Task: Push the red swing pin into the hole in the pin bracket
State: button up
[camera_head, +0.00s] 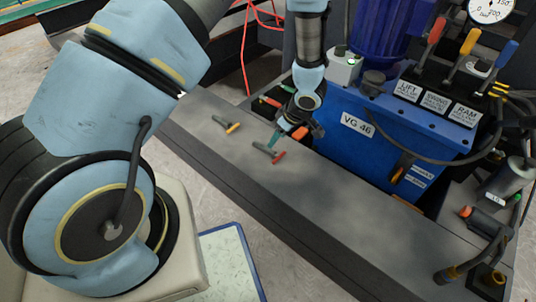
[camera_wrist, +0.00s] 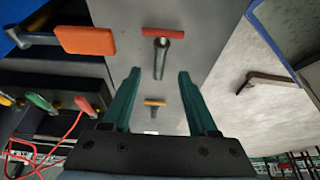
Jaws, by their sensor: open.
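A small pin with a red end and a dark grey shank (camera_head: 277,156) lies on the grey bench top; in the wrist view its red crossbar and shank (camera_wrist: 166,45) are ahead of my fingers. My gripper (camera_head: 279,138), with teal fingers, is just above the bench beside this pin. In the wrist view my gripper (camera_wrist: 158,78) is open, with nothing between its fingertips. I cannot tell for certain which part is the pin bracket or see its hole.
A similar pin with a yellow-orange end (camera_head: 233,128) lies farther left on the bench. An orange-red handle (camera_wrist: 87,40) sticks out close to my left finger. The blue VG 46 unit (camera_head: 358,124) stands behind, with red, yellow and blue levers.

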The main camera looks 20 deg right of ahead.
aim_at(270, 150)
jog(key=b+x, duration=0.2)
jog(key=x, duration=0.6)
jog(key=shift+w+a+f+b, duration=0.1)
jog(key=shift+f+b, duration=0.05)
jog(key=shift+b, duration=0.25)
grip_shut()
dwell(1.0)
